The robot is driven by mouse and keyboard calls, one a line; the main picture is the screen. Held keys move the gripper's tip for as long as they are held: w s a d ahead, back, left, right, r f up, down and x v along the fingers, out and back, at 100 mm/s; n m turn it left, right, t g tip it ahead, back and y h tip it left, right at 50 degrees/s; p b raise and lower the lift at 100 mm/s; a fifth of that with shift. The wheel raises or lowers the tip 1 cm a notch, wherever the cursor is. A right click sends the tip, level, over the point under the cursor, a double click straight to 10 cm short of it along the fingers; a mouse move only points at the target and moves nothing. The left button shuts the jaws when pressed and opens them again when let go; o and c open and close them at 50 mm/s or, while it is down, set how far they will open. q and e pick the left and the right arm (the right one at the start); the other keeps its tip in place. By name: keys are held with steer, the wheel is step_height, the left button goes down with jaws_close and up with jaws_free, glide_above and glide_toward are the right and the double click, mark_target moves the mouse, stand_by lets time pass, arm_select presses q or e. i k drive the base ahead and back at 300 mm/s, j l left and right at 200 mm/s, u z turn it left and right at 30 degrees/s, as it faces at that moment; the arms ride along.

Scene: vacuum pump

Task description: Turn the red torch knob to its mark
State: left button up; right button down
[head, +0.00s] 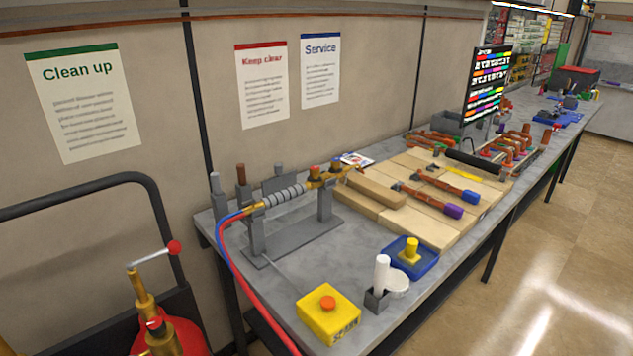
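The torch (285,196) lies across a grey stand (290,241) at the near left end of the workbench. It has a grey ribbed handle and brass fittings. A red hose (246,292) and a blue hose (222,240) run from its left end. Small reddish parts (314,170) show on the brass at its right end. They are too small to tell which is the red knob or where a mark sits. Neither of my grippers is in view.
A yellow box with an orange button (344,318), a white cylinder in a holder (381,272) and a blue tray (429,264) stand at the bench front. Wooden boards (414,222) carry copper-coloured parts. A red tank with brass valve (190,331) and black frame stands left of the bench.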

mark_target(315, 171)
steer(key=i+l, duration=0.15)
steer(key=l, duration=0.25)
steer(key=i+l+u, duration=0.1)
steer(key=l, duration=0.25)
steer(key=i+l, duration=0.15)
steer(key=l, duration=0.25)
steer(key=i+l+u, duration=0.1)
steer(key=l, duration=0.3)
